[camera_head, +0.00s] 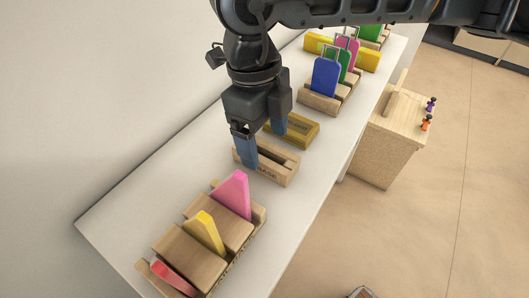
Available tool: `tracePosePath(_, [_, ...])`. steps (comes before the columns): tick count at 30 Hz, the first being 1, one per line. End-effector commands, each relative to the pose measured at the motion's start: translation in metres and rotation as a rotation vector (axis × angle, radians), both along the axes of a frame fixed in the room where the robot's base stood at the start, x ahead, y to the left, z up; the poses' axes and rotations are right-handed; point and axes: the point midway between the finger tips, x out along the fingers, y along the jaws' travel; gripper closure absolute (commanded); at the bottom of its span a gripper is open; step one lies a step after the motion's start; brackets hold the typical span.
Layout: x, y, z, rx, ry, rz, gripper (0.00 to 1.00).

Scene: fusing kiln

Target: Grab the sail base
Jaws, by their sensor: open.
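The sail base (283,174) is a light wooden block with a slot along its top and the letters "BASE" on its front. It sits on the white bench in the middle of the camera_head view. My gripper (265,147) points down over it with blue fingers spread apart. The near finger overlaps the left part of the base in the picture. The far finger shows beyond it, by the yellowish tray. Nothing is between the fingers. I cannot tell whether a finger touches the base.
A yellowish wooden tray (302,141) lies just behind the base. A wooden rack (178,252) with pink, yellow and red panels stands nearer. Another rack (319,102) holds blue, green and pink panels farther back. A wooden cabinet (387,145) with small figures stands right of the bench (122,207).

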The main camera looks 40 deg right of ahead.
Motion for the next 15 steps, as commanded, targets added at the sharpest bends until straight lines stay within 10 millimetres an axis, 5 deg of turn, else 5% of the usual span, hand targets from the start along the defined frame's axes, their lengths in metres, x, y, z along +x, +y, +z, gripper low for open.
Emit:
tracePosePath(6, [-0.003,0.0,-0.029,0.001,0.002,-0.001,0.19])
tracePosePath(15, [-0.004,0.0,-0.035,0.0,0.0,0.0,0.19])
